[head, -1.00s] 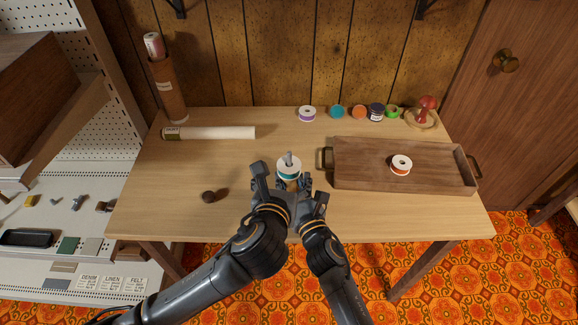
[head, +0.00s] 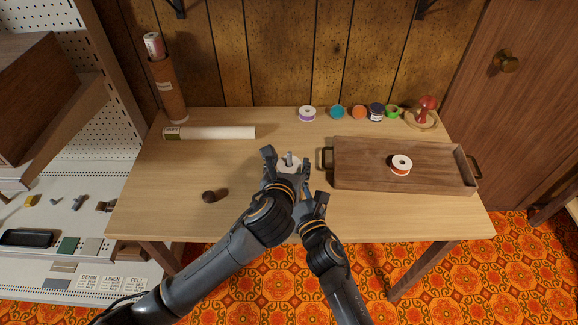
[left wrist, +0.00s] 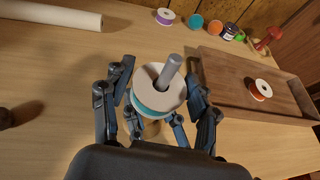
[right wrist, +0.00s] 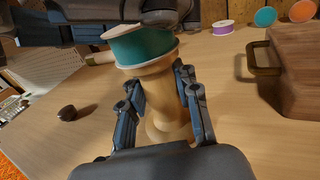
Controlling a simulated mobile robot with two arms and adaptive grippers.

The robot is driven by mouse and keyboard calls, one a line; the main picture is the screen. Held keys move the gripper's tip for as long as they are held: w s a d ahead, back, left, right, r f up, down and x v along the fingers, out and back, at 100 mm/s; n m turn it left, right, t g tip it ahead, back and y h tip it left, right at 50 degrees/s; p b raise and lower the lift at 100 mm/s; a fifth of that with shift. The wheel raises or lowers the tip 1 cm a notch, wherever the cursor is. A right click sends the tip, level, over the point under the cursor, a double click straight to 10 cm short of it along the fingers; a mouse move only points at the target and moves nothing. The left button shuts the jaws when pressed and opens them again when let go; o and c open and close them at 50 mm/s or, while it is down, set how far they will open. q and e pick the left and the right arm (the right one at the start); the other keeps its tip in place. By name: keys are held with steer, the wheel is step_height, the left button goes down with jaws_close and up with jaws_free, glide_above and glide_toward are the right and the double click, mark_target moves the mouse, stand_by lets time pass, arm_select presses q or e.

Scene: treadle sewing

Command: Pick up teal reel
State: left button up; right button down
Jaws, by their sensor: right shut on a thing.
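The teal reel (right wrist: 142,47) has pale end discs and sits on a turned wooden stand (right wrist: 168,108). The stand's grey metal spindle (left wrist: 170,72) sticks up through the reel's hole. My left gripper (head: 286,161) is open, with its fingers on both sides of the reel; in the left wrist view small gaps show beside the reel (left wrist: 158,95). My right gripper (right wrist: 160,82) is shut on the wooden stand below the reel. In the head view the left hand hides most of the reel and stand.
A wooden tray (head: 360,180) holding an orange-and-white reel (head: 401,165) lies to the right. Several reels, including a purple one (head: 307,113), line the table's back. A white roll (head: 220,132) lies back left; a dark knob (head: 209,196) lies front left. The left tabletop is mostly clear.

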arm_select(q)
steer(key=c, duration=0.5)
steer(key=shift+r, duration=0.1)
step_height(320, 180, up, 10)
steer(key=shift+f, duration=0.1)
arm_select(e)
steer(key=c, duration=0.9)
jaws_free()
steer(key=v, duration=1.2)
